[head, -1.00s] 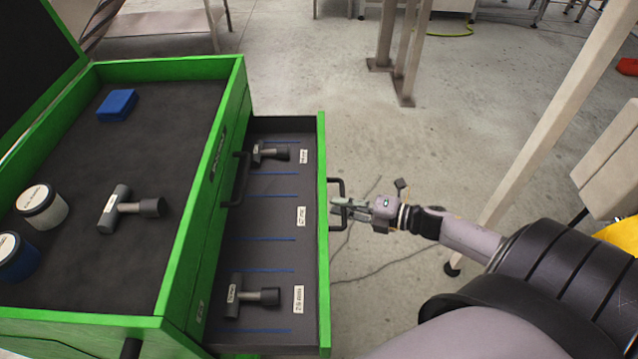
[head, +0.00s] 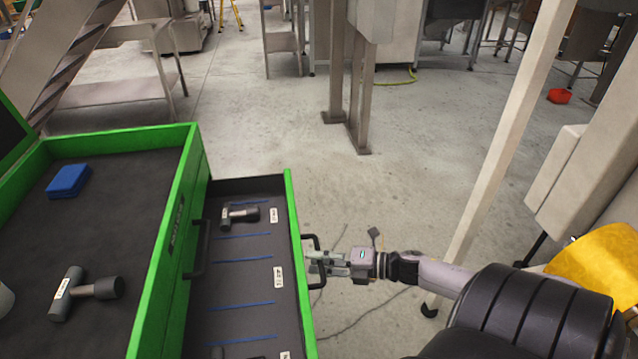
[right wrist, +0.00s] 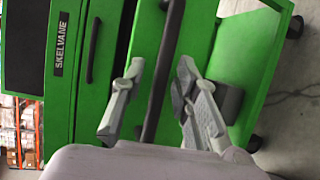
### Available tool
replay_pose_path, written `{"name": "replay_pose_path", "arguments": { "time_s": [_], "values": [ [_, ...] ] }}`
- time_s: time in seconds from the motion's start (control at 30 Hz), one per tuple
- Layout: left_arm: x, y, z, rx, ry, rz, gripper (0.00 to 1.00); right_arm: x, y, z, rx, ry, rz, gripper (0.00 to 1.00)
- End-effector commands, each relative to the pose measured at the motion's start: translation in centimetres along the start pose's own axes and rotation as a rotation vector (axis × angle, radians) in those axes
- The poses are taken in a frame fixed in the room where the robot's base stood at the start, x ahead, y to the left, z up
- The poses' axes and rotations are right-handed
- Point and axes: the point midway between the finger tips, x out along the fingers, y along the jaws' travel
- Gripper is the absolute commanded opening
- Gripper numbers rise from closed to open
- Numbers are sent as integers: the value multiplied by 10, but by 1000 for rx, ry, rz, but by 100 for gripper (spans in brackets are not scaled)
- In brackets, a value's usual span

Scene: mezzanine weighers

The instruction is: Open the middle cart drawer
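The green cart (head: 172,250) stands at the left in the head view. A drawer (head: 240,285) below its top tray is pulled well out, with dark lining, blue divider lines and a hammer-like tool (head: 240,214) inside. Its black handle (head: 319,277) is on the green front. My right gripper (head: 318,262) is at this handle. In the right wrist view, the handle bar (right wrist: 160,75) passes between my right gripper's (right wrist: 158,98) spread fingers, with gaps on both sides. My left gripper is not in view.
Another black handle (head: 199,250) is on the cart face above the open drawer. The top tray holds a blue block (head: 69,181) and a hammer-like tool (head: 90,288). A slanted pale post (head: 510,150) stands beyond my right arm.

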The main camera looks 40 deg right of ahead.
Motion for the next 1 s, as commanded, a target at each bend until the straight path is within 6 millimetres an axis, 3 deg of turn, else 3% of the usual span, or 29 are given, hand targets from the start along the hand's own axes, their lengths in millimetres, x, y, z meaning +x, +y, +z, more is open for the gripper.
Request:
{"name": "replay_pose_path", "arguments": {
  "time_s": [0.3, 0.43, 0.8, 1.0],
  "values": [
    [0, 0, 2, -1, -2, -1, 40, -1, 0, 0, 1, 0, 1, 31],
    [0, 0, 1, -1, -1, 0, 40, -11, -1, -1, 2, 1, -1, 31],
    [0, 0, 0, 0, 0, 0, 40, -85, -1, -1, 3, 0, -3, 31],
    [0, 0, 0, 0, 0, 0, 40, -113, -1, 0, 1, 0, -1, 31]
  ]
}}
